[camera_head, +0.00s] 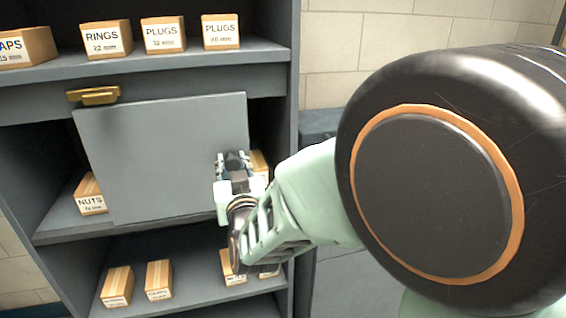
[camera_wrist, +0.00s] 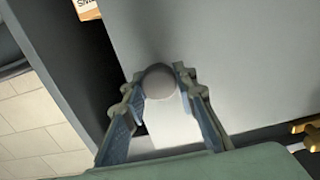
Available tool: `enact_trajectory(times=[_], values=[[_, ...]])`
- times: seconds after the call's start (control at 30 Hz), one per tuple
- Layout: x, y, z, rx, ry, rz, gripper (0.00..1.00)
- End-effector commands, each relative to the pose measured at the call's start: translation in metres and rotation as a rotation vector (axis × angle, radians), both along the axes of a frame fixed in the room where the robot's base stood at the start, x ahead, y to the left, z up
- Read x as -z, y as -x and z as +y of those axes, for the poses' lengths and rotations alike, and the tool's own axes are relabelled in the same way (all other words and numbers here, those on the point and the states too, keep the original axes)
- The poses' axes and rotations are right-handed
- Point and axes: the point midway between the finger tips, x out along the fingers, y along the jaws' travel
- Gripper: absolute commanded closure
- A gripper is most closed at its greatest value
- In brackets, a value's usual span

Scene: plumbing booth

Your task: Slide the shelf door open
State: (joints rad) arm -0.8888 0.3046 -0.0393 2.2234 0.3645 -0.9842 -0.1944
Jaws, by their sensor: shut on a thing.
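The shelf door (camera_head: 150,165) is a flat grey panel across the middle compartment of the grey shelf unit. It also fills much of the wrist view (camera_wrist: 235,60). Open gaps show at its left and right sides. My gripper (camera_head: 233,158) is at the door's right edge in the head view. In the wrist view its fingers (camera_wrist: 163,88) are shut on a round grey knob (camera_wrist: 160,78) on the door. In the head view the gripper hides the knob. A brass handle-like piece (camera_head: 94,96) sits at the door's upper left, and brass parts (camera_wrist: 305,130) show in the wrist view.
The top shelf holds labelled boxes, including rings (camera_head: 106,40) and plugs (camera_head: 163,35). A nuts box (camera_head: 90,195) shows left of the door, and another box (camera_head: 259,162) shows behind my gripper. More boxes (camera_head: 118,286) stand on the lower shelf. The shelf's right side post (camera_head: 291,100) is close to my arm.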

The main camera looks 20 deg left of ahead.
Motion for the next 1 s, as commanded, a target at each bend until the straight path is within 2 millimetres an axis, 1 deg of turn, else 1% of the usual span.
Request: enact_trajectory(times=[0.03, 0.2, 0.4, 0.5, 0.6, 0.73, 1.0], values=[[0.002, 0.012, 0.02, -0.011, -0.005, -0.003, 1.0], [0.0, 0.042, 0.068, -0.01, -0.003, -0.001, 1.0], [-0.001, 0.07, 0.114, -0.007, -0.001, -0.001, 1.0], [-0.002, 0.08, 0.131, -0.005, -0.001, -0.002, 1.0], [-0.002, 0.088, 0.144, -0.004, -0.001, -0.002, 1.0], [-0.002, 0.094, 0.154, -0.003, 0.0, -0.002, 1.0], [-0.002, 0.097, 0.159, 0.0, -0.001, -0.004, 1.0]])
